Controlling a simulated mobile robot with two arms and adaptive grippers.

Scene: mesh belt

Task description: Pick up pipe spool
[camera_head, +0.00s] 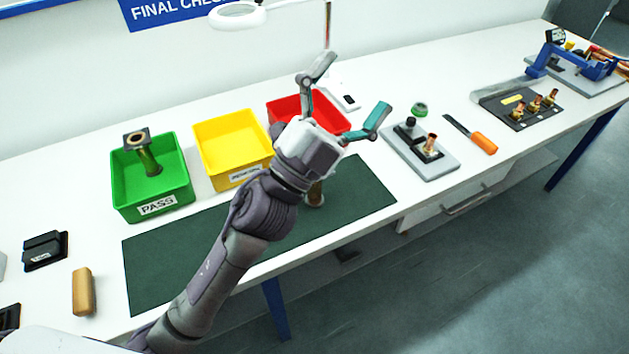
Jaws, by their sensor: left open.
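Another brownish piece with a round base, which looks like a pipe spool (315,195), stands on the dark green mat (150,262). My left gripper and wrist hide most of this piece. My left gripper (354,88) is open and empty, with its fingers spread towards the back of the bench. It appears above the mat and in front of the red bin. My right gripper is out of view.
A yellow bin (232,143) and a red bin (279,108) stand beside the green one. A grey fixture (430,168) and orange-handled tool (484,143) lie to the right. A magnifier lamp (238,18) hangs behind. The mat's left part is clear.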

